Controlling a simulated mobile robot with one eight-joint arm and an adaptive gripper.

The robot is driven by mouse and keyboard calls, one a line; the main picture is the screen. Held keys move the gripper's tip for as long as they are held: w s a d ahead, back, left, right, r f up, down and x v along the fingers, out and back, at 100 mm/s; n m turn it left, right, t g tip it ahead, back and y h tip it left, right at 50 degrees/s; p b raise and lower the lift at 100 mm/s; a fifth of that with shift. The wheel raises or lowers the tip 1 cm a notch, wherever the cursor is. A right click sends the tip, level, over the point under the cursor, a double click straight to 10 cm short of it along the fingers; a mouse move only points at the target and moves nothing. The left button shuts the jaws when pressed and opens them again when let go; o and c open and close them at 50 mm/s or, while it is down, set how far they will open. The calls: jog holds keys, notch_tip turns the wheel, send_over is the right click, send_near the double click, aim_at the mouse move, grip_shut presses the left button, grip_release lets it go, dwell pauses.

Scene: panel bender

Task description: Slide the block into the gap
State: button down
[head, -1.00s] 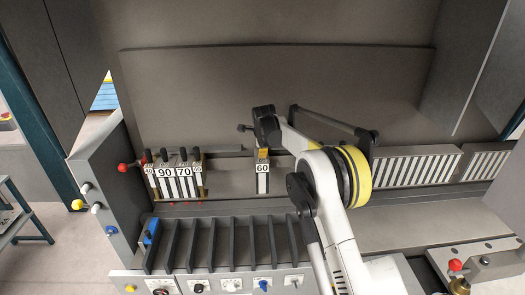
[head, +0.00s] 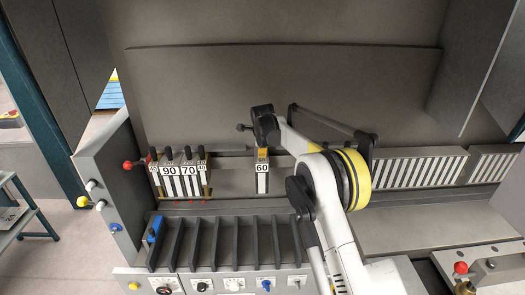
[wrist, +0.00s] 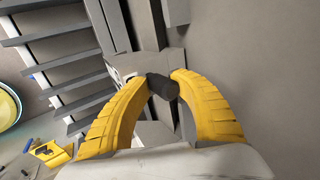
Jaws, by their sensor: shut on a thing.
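The block (head: 262,182) marked 60 stands upright at the rail in the head view, apart from its neighbours. My gripper (head: 262,148) is above it. In the wrist view my yellow gripper fingers (wrist: 162,80) are shut on the block's black knob (wrist: 164,88). A group of blocks (head: 180,178) with black knobs, with 90 and 70 among its labels, stands to the left. A bare gap (head: 233,182) lies between that group and the held block. My arm hides the rail just right of the block.
A long row of striped blocks (head: 415,168) fills the rail at right. A red knob (head: 128,165) sticks out beside the left group. Dark dividers (head: 222,240) form slots in front of the rail, with a control strip below.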

jog(key=c, duration=1)
grip_release()
jog(key=shift+w, duration=0.1)
jog(key=v, duration=1.2)
